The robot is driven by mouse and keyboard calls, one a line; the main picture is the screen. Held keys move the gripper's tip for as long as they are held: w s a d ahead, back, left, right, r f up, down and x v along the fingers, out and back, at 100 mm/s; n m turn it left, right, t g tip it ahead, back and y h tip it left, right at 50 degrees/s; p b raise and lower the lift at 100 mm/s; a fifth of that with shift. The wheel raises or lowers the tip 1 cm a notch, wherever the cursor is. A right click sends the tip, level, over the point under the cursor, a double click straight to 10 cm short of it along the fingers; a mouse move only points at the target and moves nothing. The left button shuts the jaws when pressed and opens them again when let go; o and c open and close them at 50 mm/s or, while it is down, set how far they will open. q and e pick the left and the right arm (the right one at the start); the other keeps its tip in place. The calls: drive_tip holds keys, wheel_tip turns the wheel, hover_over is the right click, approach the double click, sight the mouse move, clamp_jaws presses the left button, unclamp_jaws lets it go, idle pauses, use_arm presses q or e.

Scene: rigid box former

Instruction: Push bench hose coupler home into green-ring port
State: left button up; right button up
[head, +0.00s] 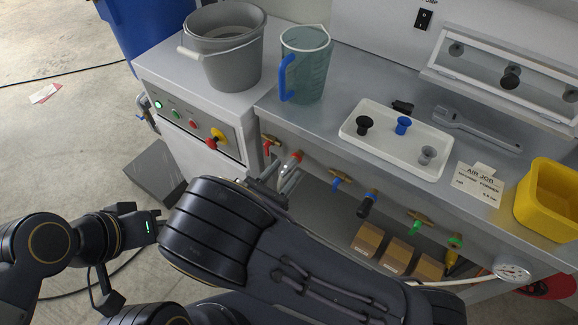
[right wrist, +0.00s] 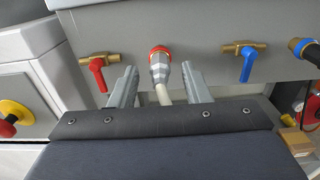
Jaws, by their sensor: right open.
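A grey coupler with a pale hose (right wrist: 158,74) sits at the red-ring port (right wrist: 159,51) on the bench front. My right gripper (right wrist: 161,84) is open, with one finger on each side of this coupler and hose and visible gaps between. In the head view the right gripper (head: 284,174) is just below the red ring (head: 294,157). The green-ring port (head: 456,240) is farther right on the bench front, with a yellow fitting (head: 451,258) just below it. I cannot tell how firmly either coupler is seated. My left gripper's fingers do not show.
Red (head: 269,142), blue (head: 337,181) and green (head: 415,226) valve handles and a blue-ringed dark fitting (head: 367,203) line the bench front. A gauge (head: 512,269) hangs at the right. Small boxes (head: 398,255) are below. A tray (head: 352,135), jug (head: 309,68) and yellow bin (head: 535,209) stand on top.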

sight(281, 177)
drive_tip(key=shift+x, duration=0.9)
idle(0.4)
clamp_jaws()
drive_tip(key=shift+s+a, duration=0.1)
drive_tip(key=shift+a, duration=0.05)
drive_tip(key=shift+v, duration=2.85)
